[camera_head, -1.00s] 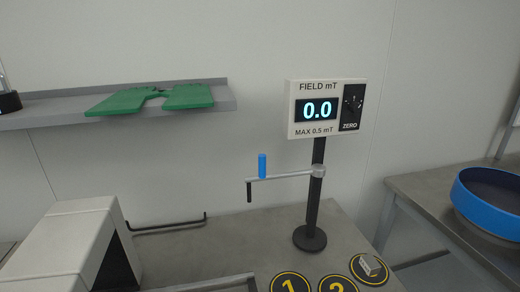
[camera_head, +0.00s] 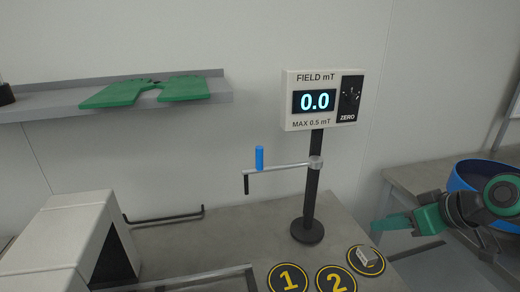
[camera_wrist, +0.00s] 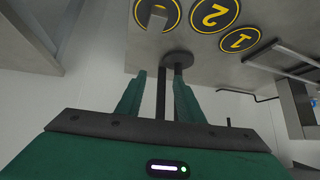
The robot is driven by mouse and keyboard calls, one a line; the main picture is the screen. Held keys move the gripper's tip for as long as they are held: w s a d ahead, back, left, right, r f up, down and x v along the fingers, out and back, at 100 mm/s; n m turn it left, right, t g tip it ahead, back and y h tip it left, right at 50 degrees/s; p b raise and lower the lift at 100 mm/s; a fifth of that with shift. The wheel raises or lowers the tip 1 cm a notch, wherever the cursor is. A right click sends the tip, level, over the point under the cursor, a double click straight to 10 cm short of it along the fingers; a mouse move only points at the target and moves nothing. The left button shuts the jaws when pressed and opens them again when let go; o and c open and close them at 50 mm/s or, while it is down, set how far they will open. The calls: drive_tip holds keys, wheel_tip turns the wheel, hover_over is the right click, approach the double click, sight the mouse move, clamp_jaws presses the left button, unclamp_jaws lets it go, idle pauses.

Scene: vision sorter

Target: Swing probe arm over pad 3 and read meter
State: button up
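The meter (camera_head: 320,101) stands on a black post (camera_head: 311,200) and reads 0.0. The grey probe arm (camera_head: 288,166) reaches left from the post, with a blue handle (camera_head: 259,158) upright and a black probe tip (camera_head: 246,184) hanging over bare bench. Pad 3 (camera_head: 375,268) is at the bench's right edge; a small pale block (camera_head: 364,257) on it hides its number. My gripper (camera_head: 382,226) is right of the post, pointing left, apart from the probe arm. In the wrist view my gripper (camera_wrist: 159,76) is open and nothing shows held.
Pad 1 (camera_head: 288,279) and pad 2 (camera_head: 336,280) lie left of pad 3. A white housing (camera_head: 62,245) stands at the bench's left. A shelf (camera_head: 120,113) holds green pieces. A blue round bin (camera_head: 468,172) is on the right table, partly behind my arm.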

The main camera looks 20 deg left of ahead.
drive_tip(key=a+r+n+y, duration=0.2)
drive_tip(key=a, duration=0.5)
drive_tip(key=a+r+n+y, duration=0.1)
drive_tip(key=a+r+y, duration=0.15)
drive_tip(key=a, duration=0.45)
drive_tip(key=n+t+y, duration=0.2)
drive_tip(key=y, duration=0.4)
approach(262, 155)
drive_tip(key=x, duration=0.4)
drive_tip(key=shift+w+a+r, duration=0.1)
drive_tip(key=shift+w+a, duration=0.05)
drive_tip(key=shift+w, duration=0.05)
drive_tip(key=x, duration=1)
drive_tip(key=shift+a, duration=0.15)
drive_tip(key=shift+w, duration=0.1)
clamp_jaws()
